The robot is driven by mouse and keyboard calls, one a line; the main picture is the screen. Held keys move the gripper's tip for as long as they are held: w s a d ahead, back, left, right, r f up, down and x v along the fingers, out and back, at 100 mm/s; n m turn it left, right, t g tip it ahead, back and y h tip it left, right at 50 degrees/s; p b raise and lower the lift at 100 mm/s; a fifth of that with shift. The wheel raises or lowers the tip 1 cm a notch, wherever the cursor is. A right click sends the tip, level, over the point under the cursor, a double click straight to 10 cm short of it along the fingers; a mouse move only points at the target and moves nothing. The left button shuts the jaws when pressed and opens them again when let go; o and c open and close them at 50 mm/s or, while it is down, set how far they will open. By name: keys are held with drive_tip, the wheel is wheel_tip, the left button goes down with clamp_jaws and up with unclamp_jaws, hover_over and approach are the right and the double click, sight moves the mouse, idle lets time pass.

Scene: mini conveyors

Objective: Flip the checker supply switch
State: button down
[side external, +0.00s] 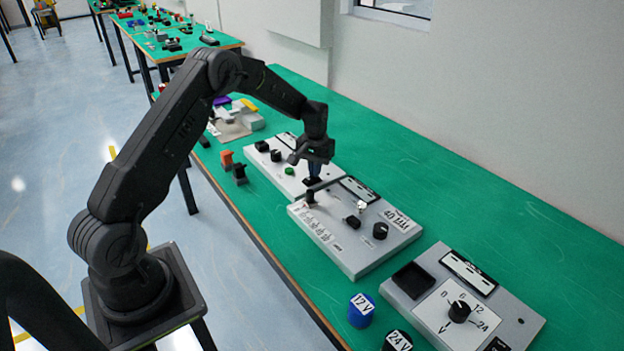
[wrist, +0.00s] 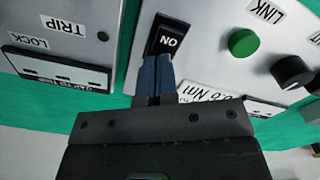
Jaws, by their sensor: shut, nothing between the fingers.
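A black rocker switch (wrist: 167,37) marked ON sits at the edge of a light grey panel (wrist: 215,55) in the wrist view. My gripper (wrist: 157,68) is shut and empty, with its blue fingertips at the near end of the switch. I cannot tell whether they press it or only hover. In the side external view my gripper (side external: 314,172) points down at the near right corner of the far panel (side external: 300,188), where the fingers hide most of the switch. Which way the rocker is tipped is unclear.
On the same panel are a green button (wrist: 243,42) and a black knob (wrist: 292,72). A second panel (side external: 375,255) with knobs and a lever stands close beside it. A third panel (side external: 420,312) with a dial is nearer. The green bench (side external: 440,185) behind is clear.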

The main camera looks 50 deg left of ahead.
drive_tip(key=shift+r, duration=3.15)
drive_tip(key=s+d+r+m+t, duration=0.1)
drive_tip(key=s+d+r, duration=0.45)
drive_tip(key=r, duration=0.35)
drive_tip(key=s+d+r+m+t, duration=0.2)
drive_tip(key=s+d+r, duration=0.3)
drive_tip(key=d+r, duration=0.25)
drive_tip(key=s+d+r+m+t, duration=0.1)
drive_tip(key=s+d, duration=0.3)
drive_tip(key=s, duration=0.6)
drive_tip(key=s+d+r+m+t, duration=0.1)
drive_tip(key=s+d, duration=0.3)
drive_tip(key=s, duration=0.6)
drive_tip(key=shift+s+d+m+t, duration=0.2)
drive_tip(key=shift+m+t, duration=0.1)
drive_tip(key=shift+m, duration=0.2)
